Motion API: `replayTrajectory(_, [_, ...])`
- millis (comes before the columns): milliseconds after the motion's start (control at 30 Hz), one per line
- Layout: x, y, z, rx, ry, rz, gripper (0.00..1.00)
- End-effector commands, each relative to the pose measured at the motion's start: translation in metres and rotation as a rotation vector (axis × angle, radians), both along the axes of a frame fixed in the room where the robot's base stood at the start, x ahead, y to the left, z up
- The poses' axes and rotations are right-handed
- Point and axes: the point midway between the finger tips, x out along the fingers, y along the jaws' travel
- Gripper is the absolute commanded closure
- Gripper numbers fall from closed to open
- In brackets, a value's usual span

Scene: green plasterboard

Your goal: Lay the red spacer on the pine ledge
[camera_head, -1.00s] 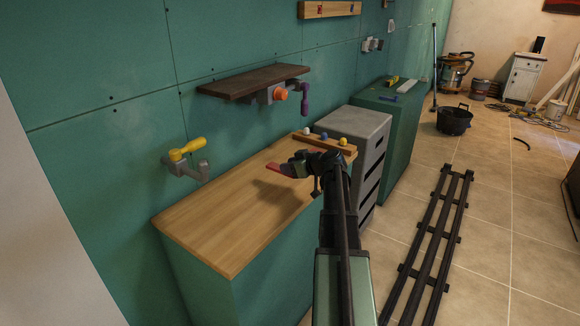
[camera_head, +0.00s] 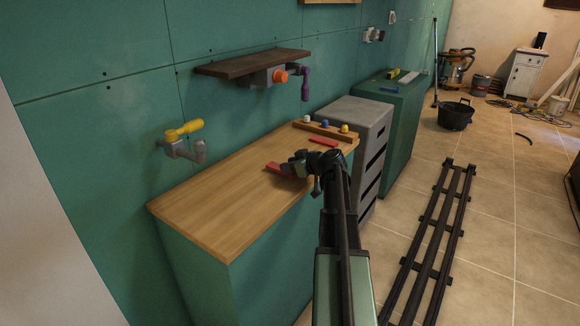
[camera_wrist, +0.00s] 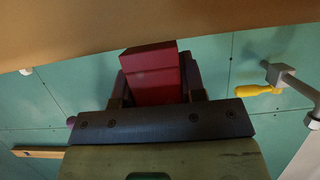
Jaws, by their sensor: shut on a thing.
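The red spacer (camera_wrist: 150,75) is between my gripper's fingers in the wrist view. In the head view my gripper (camera_head: 288,169) is low over the wooden counter, with the red spacer at its tips. I cannot tell whether the spacer touches the counter. The pine ledge (camera_head: 330,1) is high on the green wall, and only its lower edge shows at the top of the head view. A pale wooden strip (camera_wrist: 38,152) at the lower left of the wrist view looks like this ledge.
A second red bar (camera_head: 324,142) lies on the counter (camera_head: 215,215) by a wooden rack (camera_head: 325,129) with coloured balls. A dark shelf (camera_head: 255,62) juts from the wall above an orange knob (camera_head: 280,76). A yellow-handled valve (camera_head: 182,131) sticks out at left. Grey drawers (camera_head: 350,120) stand right.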

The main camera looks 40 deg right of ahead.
Motion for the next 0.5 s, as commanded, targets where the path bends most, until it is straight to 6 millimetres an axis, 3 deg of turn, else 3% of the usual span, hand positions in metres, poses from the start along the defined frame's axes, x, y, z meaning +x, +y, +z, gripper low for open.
replayTrajectory(500, [0.0000, 0.0000, -0.0083, 0.000, 0.000, 0.000, 0.92])
